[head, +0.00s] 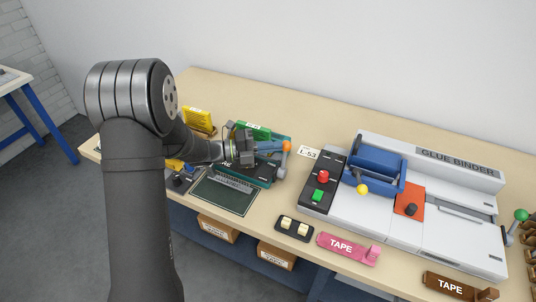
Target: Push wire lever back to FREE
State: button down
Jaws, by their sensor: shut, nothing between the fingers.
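The wire lever (283,164) is a short grey bar with an orange ball knob (287,146) on top, at the right side of a dark teal machine (262,180). My gripper (280,147) is shut and empty, its blue fingers pointing right. The fingertips are at the left side of the orange knob; I cannot tell whether they touch it. My arm covers the left part of the machine and most of its lettering, so the FREE mark cannot be read clearly.
A white glue binder (460,240) with a blue clamp (375,160) fills the right of the bench. A control box with red and green buttons (322,187) stands right of the lever. Yellow (197,118) and green (252,130) racks stand behind my arm. A dark green mat (224,196) lies in front.

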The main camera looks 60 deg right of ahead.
jog(key=shift+d, duration=1.45)
jog(key=shift+r, duration=0.1)
jog(key=w+a+r, duration=0.5)
jog(key=w+a, duration=0.2)
jog(key=w, duration=0.2)
jog(key=shift+a+r, duration=0.25)
jog(key=shift+a, duration=0.05)
jog(key=s+d+f, duration=0.5)
jog(key=s+d, duration=0.2)
jog(key=s, duration=0.2)
jog(key=shift+d+f, duration=0.3)
jog(key=shift+f, duration=0.05)
